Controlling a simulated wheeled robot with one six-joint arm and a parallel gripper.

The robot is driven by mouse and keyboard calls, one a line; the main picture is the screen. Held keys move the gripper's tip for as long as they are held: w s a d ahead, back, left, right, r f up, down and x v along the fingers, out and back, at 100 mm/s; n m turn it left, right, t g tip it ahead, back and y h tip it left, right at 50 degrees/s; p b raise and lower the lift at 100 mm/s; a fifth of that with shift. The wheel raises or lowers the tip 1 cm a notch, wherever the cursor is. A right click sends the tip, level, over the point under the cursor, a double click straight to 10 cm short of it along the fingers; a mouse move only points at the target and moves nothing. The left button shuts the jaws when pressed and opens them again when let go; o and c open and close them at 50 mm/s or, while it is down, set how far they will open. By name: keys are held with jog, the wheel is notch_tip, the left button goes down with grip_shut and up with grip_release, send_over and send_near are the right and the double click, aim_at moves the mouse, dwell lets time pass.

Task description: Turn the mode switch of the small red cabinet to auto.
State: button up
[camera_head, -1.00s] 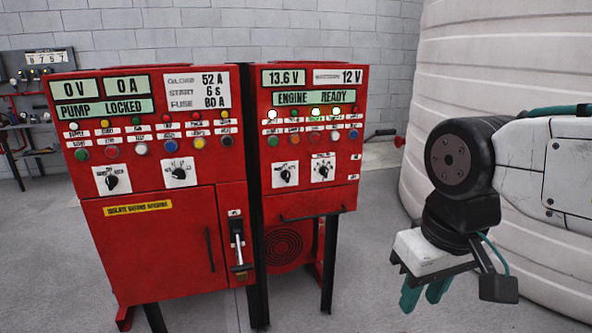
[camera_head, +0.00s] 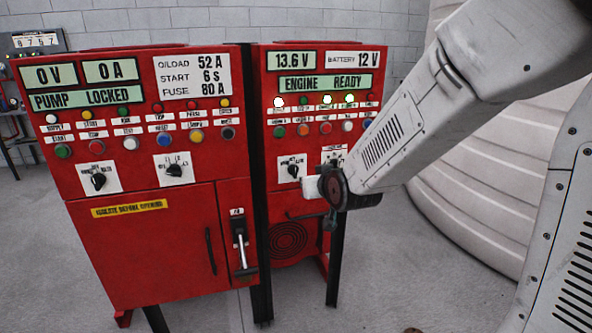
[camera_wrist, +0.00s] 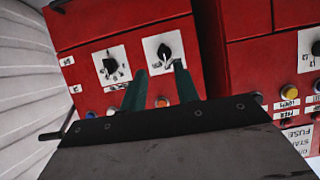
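The small red cabinet (camera_head: 262,90) is the right one, with an "ENGINE READY" display. It has two black rotary switches on white plates: a left switch (camera_head: 293,169) and a right switch (camera_head: 334,158), the latter partly covered by my arm. Their labels are too small to read, so I cannot tell which is the mode switch. The wrist view is upside down; there the left switch (camera_wrist: 165,53) is on the right and the other switch (camera_wrist: 110,66) on the left. My gripper (camera_wrist: 160,68) is open and empty, its green fingertips either side of the left switch's lower edge; contact is unclear.
The larger red cabinet (camera_head: 150,215) stands close on the left, with its own switches, buttons and a lever handle (camera_head: 241,243). A handle bar (camera_head: 305,215) sits below the small cabinet's switches. A white ribbed tank (camera_head: 470,200) stands right. Floor in front is clear.

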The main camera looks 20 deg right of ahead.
aim_at(296, 168)
jog(key=w+t, duration=0.1)
jog(key=w, duration=0.3)
jog(key=w+f+t, duration=0.1)
jog(key=w+t, duration=0.1)
jog(key=w, duration=0.3)
jog(key=w+f+t, duration=0.1)
jog(key=w+t, duration=0.1)
jog(key=w, duration=0.2)
jog(key=shift+w+a+f, duration=0.25)
jog(key=shift+w, duration=0.05)
jog(key=c, duration=0.6)
